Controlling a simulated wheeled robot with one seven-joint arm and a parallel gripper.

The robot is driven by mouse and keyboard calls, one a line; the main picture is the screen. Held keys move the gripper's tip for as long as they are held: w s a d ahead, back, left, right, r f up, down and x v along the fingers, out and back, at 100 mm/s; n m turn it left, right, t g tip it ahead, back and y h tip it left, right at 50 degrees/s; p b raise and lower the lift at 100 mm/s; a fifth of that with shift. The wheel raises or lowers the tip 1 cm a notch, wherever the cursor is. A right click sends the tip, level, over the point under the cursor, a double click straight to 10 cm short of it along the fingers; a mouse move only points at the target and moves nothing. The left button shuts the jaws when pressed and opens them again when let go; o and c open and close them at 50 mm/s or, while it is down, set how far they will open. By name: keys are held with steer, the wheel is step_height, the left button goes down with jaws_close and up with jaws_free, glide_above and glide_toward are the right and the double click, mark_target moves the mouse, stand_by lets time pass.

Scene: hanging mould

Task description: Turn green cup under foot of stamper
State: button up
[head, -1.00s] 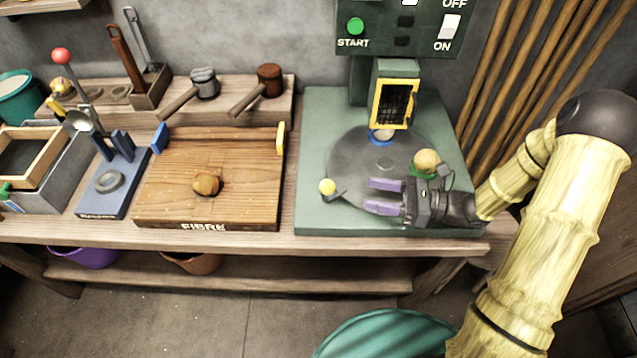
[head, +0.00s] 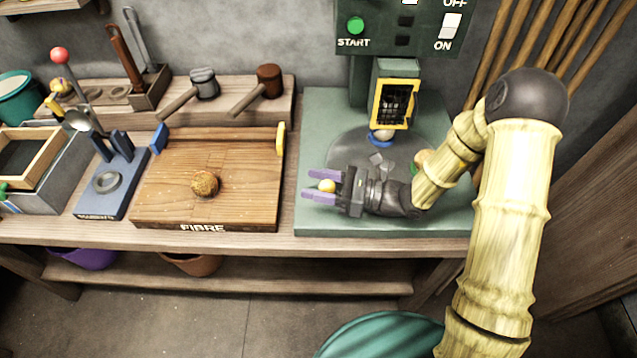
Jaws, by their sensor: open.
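A dark grey round turntable (head: 345,150) lies on the green machine base. The green cup (head: 413,168) sits at its right side with a brownish ball (head: 422,158) in it, mostly hidden behind my arm. A blue cup (head: 382,140) with a pale content stands at the back, just below the stamper's yellow-framed guard (head: 396,103); the stamper's foot is not clearly visible. A yellow knob (head: 327,186) stands at the turntable's left front edge. My gripper (head: 311,186) points left, open, with its purple fingers on either side of the knob.
The control panel (head: 400,30) with a green START button is above the machine. Left stand a wooden FIBRE board (head: 245,200) with a brown ball (head: 205,184), a blue stand (head: 112,185) and two mallets (head: 203,82). A teal round object (head: 380,335) is below in front.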

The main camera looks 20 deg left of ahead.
jaws_close()
steer(key=shift+d, duration=0.15)
